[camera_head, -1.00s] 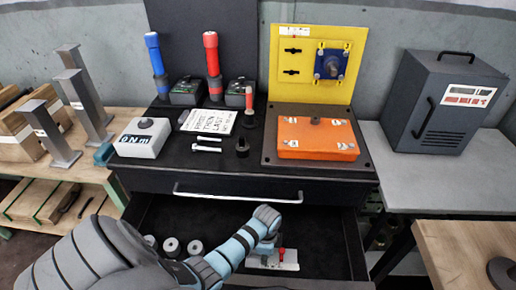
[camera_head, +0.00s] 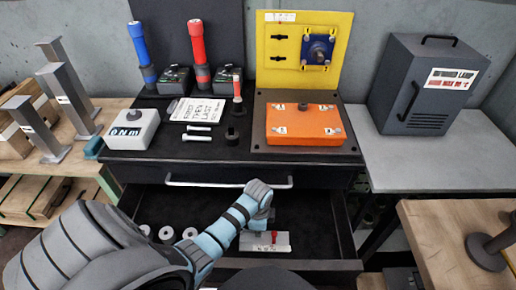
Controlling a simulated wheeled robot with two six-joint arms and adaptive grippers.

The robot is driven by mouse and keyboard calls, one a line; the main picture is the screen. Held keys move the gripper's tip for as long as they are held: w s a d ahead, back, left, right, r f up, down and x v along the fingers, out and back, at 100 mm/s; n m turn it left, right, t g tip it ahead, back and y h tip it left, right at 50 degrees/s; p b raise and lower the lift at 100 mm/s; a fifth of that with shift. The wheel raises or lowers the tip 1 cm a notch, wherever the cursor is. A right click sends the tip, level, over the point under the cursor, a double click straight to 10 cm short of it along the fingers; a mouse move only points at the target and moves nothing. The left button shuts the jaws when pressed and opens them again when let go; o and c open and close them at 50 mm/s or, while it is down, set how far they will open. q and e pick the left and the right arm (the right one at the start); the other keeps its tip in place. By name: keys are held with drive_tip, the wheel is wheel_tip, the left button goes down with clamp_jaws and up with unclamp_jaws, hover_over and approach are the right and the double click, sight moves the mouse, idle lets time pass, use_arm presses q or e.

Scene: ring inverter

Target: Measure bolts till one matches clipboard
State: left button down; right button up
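Two silver bolts (camera_head: 197,128) lie side by side on the black bench top. A white card with black printed text (camera_head: 197,110) lies behind them; I cannot tell whether it is the clipboard. My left arm comes in from the lower left and reaches over the open drawer. My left gripper (camera_head: 263,222) points down behind its wrist, so its fingers are mostly hidden. A light plate with a small red part (camera_head: 279,242) lies in the drawer right by it; I cannot tell whether they touch. My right gripper is not in view.
The open drawer (camera_head: 315,225) also holds several white round pieces (camera_head: 166,234). On the bench are a white "0 Nm" box (camera_head: 132,128), red and blue tools (camera_head: 200,55), and an orange block (camera_head: 305,125) before a yellow panel (camera_head: 340,45). A grey lamp box (camera_head: 425,85) stands right.

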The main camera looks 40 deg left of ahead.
use_arm(q)
wheel_tip(320, 180, up, 16)
drive_tip(key=p, duration=0.6)
drive_tip(key=a+r+n+p, duration=0.1)
drive_tip(key=a+r+p, duration=1.2)
drive_tip(key=a+r, duration=1.1)
approach(202, 152)
wheel_tip(202, 152, down, 7)
drive_tip(key=b, duration=0.5)
drive_tip(key=shift+w+r+b, duration=0.1)
drive_tip(key=shift+r+b, duration=0.05)
drive_tip(key=shift+b, duration=0.2)
drive_tip(key=c, duration=1.7)
unclamp_jaws()
drive_tip(key=shift+o, duration=0.2)
